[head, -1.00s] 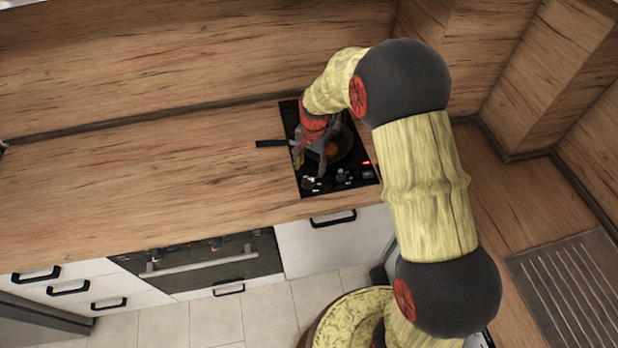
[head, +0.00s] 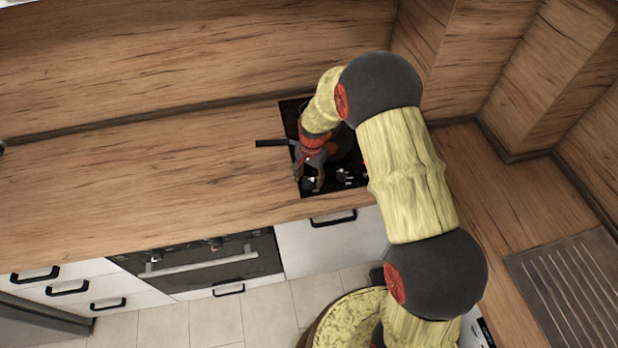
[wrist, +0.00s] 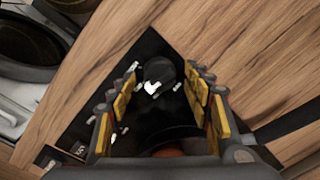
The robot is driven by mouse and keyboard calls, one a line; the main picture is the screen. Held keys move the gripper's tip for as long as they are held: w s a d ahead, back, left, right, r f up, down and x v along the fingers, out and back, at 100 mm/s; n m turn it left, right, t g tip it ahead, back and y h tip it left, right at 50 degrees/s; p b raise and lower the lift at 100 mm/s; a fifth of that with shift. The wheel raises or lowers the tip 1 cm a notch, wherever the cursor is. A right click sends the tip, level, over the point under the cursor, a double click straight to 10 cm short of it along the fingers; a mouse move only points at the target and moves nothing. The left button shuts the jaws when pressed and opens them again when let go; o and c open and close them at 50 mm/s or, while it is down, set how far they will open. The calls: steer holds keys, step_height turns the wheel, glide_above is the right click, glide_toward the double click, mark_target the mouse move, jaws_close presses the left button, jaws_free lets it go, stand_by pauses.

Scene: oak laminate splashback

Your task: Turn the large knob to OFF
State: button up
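The black cooktop (head: 290,118) is set in the wooden counter. Two knobs stand along its front edge: a left knob (head: 308,184), partly covered by my gripper, and a right knob (head: 343,176). I cannot tell from the head view which is larger. My gripper (head: 310,179) points down over the left knob. In the wrist view a round dark knob (wrist: 158,70) with a white mark lies between the fingertips of my gripper (wrist: 161,80). The fingers are spread, with gaps on both sides of the knob. The knob's dial markings are too small to read.
A pan with orange contents (wrist: 168,152) sits on the cooktop behind the knob, close to my gripper; its handle (head: 272,143) sticks out left over the counter. The wooden counter (head: 150,185) left is clear. An oven (head: 200,262) is below.

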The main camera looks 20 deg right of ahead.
steer(key=shift+c, duration=1.2)
steer(key=c, duration=0.9)
steer(key=shift+n, duration=0.3)
steer(key=n+b, duration=0.1)
steer(key=n, duration=0.3)
steer(key=shift+w, duration=0.1)
steer(key=n, duration=0.5)
steer(key=shift+a+n+b, duration=0.15)
steer(key=shift+n+b, duration=0.2)
steer(key=shift+n, duration=0.05)
steer(key=n, duration=0.4)
steer(key=shift+a+n+g, duration=0.1)
steer(key=shift+n+g, duration=0.2)
steer(key=n, duration=0.4)
steer(key=shift+a+n+b, duration=0.1)
steer(key=shift+n+b, duration=0.25)
steer(key=shift+n, duration=0.05)
